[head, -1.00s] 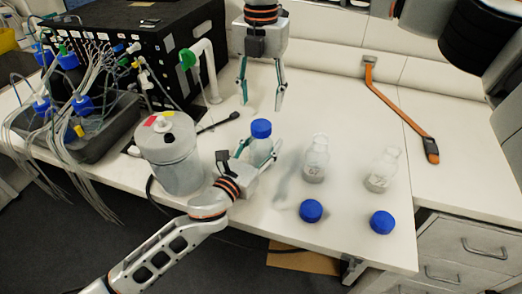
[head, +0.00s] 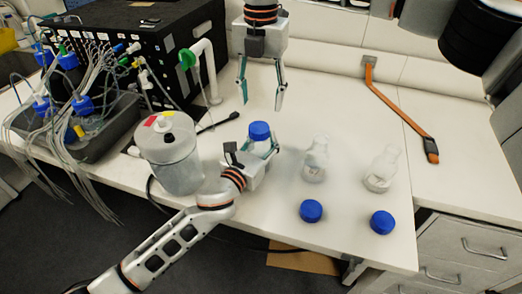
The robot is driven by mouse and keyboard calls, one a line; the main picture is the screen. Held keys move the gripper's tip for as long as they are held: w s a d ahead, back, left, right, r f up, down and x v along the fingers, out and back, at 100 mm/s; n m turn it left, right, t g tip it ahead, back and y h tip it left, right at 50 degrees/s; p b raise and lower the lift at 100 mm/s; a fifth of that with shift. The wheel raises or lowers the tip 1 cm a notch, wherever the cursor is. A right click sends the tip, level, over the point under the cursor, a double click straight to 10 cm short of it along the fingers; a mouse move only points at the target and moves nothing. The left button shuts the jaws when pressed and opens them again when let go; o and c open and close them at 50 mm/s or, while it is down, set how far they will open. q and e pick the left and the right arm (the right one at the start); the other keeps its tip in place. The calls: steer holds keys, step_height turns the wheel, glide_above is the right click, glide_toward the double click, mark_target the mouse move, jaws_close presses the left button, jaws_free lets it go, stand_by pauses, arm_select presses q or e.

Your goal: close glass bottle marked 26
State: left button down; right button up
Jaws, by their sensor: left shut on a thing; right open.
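A glass bottle with a blue cap on top (head: 259,131) stands upright on the white bench. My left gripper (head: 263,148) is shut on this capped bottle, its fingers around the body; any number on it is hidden. An open glass bottle (head: 315,160) stands to the right, and another open glass bottle (head: 381,170) stands farther right; their markings are too blurred to read now. A blue cap (head: 311,211) lies in front of the middle bottle and another blue cap (head: 382,222) in front of the right one. My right gripper (head: 261,98) is open and empty above the bench, behind the capped bottle.
A grey canister (head: 172,160) stands left of the capped bottle. A black box (head: 150,45) and a tray of tubed bottles (head: 95,140) are at the left. An orange strap (head: 398,108) lies at the back right. The bench between strap and bottles is clear.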

steer(key=n, duration=0.3)
steer(key=shift+n, duration=0.3)
steer(key=n, duration=0.5)
steer(key=shift+s, duration=0.1)
steer(key=n, duration=0.5)
steer(key=shift+a+n, duration=0.1)
steer(key=shift+n, duration=0.2)
steer(key=n, duration=0.5)
steer(key=shift+s, duration=0.15)
steer(key=n, duration=0.5)
steer(key=shift+n, duration=0.3)
steer(key=n, duration=0.5)
steer(key=shift+s+a, duration=0.1)
steer(key=n, duration=1)
steer(key=shift+s+n, duration=0.1)
steer(key=shift+n, duration=0.3)
